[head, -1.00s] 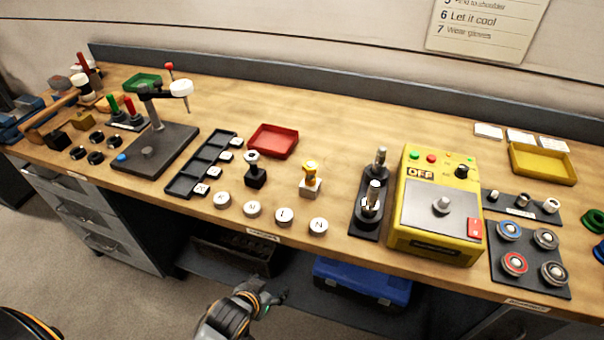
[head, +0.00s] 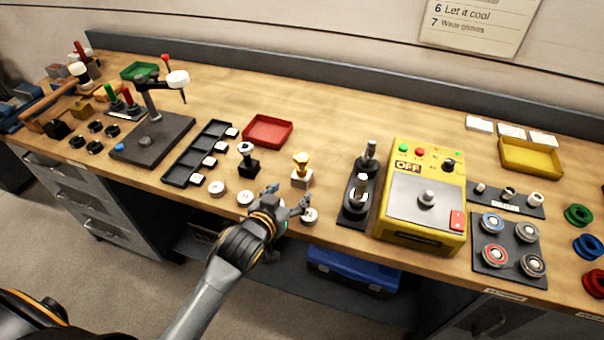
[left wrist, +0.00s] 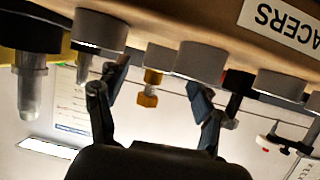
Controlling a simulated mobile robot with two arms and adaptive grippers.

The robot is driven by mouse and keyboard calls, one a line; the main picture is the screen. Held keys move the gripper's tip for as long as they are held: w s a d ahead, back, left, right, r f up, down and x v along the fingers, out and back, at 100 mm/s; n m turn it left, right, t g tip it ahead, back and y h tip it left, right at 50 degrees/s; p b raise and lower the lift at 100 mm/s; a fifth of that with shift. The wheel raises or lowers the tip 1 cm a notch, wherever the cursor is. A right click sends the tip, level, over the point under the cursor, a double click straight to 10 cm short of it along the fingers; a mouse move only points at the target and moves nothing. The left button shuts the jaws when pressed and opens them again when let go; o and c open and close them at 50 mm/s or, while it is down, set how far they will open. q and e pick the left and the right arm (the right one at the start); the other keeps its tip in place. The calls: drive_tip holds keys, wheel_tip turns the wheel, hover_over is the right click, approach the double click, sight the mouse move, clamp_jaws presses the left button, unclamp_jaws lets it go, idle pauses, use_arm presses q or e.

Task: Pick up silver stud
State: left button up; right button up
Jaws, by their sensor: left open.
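A stud with a pale silver head (head: 245,148) stands upright in a small black block (head: 249,167) near the middle of the bench. A gold stud (head: 301,160) stands in a white block (head: 302,178) to its right. My left gripper (head: 288,199) is open and empty at the bench's front edge, over the row of white spacers and nearer the front than both blocks. My right gripper is out of view.
White round spacers (head: 217,188) line the front edge. A black compartment tray (head: 178,174) lies left and a red tray (head: 267,130) behind. A black stand with metal posts (head: 353,215) and a yellow box (head: 418,233) stand right.

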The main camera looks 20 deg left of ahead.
sight(298, 183)
use_arm(q)
drive_tip(key=shift+p+x, duration=0.65)
drive_tip(key=shift+x, duration=2.1)
drive_tip(key=shift+s, duration=0.1)
clamp_jaws()
drive_tip(key=shift+r, duration=0.15)
